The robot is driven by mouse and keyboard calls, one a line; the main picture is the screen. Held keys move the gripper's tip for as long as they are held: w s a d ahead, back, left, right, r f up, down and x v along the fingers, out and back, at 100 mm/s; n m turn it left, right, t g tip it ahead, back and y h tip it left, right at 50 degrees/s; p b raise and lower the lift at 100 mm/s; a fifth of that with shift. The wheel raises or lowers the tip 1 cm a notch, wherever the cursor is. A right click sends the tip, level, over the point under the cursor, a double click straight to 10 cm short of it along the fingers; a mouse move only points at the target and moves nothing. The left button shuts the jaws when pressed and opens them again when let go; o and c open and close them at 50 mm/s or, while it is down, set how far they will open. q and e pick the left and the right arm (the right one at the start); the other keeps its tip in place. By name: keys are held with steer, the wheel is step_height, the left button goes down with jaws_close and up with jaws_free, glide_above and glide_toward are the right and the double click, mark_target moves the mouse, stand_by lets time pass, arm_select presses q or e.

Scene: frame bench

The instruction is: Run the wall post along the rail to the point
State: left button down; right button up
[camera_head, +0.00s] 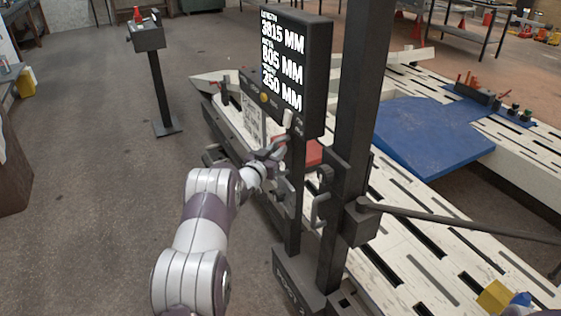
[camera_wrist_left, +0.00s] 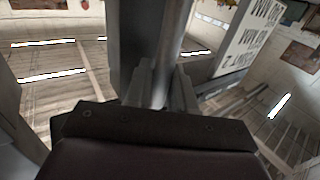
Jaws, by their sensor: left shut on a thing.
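The wall post (camera_head: 352,110) is a tall dark column standing upright at the side of the white slotted bench. Its foot (camera_head: 302,278) is at the bottom of the head view. A black display (camera_head: 315,75) beside the column reads 3815, 805 and 250 MM. My left gripper (camera_head: 281,150) reaches in below the display, shut on an upright part of the wall post. In the left wrist view the fingers (camera_wrist_left: 163,92) close around a grey upright bar (camera_wrist_left: 168,60). The rail is mostly hidden behind my arm and the post. I cannot make out the point. My right gripper is out of view.
The white slotted bench (camera_head: 410,235) runs away behind the post, with a blue panel (camera_head: 425,133) on it. A dark bar (camera_head: 450,222) juts right from the post. A small stand (camera_head: 157,90) is at the back left. The floor (camera_head: 90,150) on the left is clear.

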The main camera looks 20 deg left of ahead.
arm_select(q)
steer(key=shift+w+a, duration=0.4)
steer(key=shift+a, duration=0.15)
steer(key=c, duration=1.1)
jaws_free()
steer(key=s, duration=1.2)
steer(key=shift+s+a+b, duration=0.3)
steer(key=shift+s+a, duration=0.1)
